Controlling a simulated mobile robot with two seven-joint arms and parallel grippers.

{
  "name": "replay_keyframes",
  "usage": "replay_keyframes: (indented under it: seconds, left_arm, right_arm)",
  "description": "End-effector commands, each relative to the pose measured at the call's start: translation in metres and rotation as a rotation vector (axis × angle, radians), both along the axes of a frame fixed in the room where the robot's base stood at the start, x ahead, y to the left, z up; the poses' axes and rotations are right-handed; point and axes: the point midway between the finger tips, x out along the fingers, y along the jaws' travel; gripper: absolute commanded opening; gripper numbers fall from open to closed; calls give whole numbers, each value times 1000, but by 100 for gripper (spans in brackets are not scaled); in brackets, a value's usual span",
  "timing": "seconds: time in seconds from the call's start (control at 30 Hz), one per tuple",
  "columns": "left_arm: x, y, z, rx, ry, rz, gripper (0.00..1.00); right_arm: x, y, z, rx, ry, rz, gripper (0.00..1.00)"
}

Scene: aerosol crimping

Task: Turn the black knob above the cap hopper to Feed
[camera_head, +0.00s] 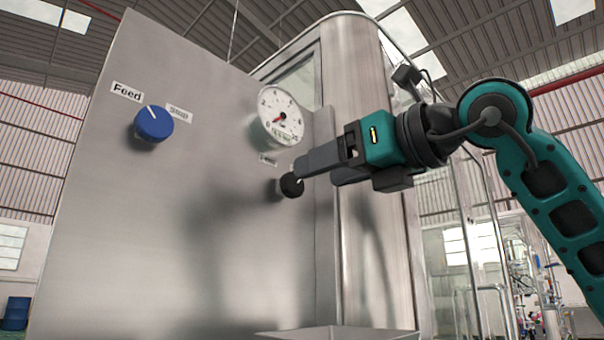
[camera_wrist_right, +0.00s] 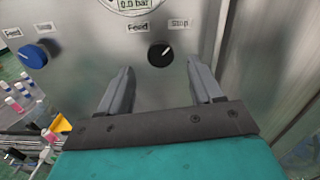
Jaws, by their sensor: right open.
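The black knob (camera_head: 291,186) is on the grey metal panel, below a round gauge. In the right wrist view the black knob (camera_wrist_right: 159,55) has a white pointer line aimed up and right, toward the Stop label (camera_wrist_right: 179,23). The Feed label (camera_wrist_right: 138,27) is at its upper left. My right gripper (camera_head: 303,166) is just off the panel at the knob. Its two fingers (camera_wrist_right: 160,72) are open, one to each side of the knob in the right wrist view, with gaps showing. Contact is not visible. My left gripper is not in view.
A blue knob (camera_head: 153,123) with its own Feed and Stop labels is farther left on the panel. The gauge (camera_head: 281,115) sits close above the gripper. A metal edge (camera_head: 340,333) juts out below. Several bottles (camera_wrist_right: 18,100) stand at lower left in the wrist view.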

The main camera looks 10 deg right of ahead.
Motion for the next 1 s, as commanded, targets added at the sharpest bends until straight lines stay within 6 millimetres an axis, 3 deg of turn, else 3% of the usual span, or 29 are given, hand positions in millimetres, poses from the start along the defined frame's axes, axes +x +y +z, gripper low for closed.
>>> replay_keyframes:
  seconds: [0.1, 0.3, 0.7, 1.0]
  left_arm:
    - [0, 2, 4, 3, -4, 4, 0]
    - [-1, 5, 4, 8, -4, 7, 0]
    - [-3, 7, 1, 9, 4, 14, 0]
    - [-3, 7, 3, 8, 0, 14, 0]
  right_arm:
    - [20, 13, 1, 1, 3, 1, 65]
    - [39, 26, 1, 2, 1, 2, 65]
    - [44, 29, 0, 1, 1, 0, 64]
    - [44, 29, 0, 1, -1, 0, 35]
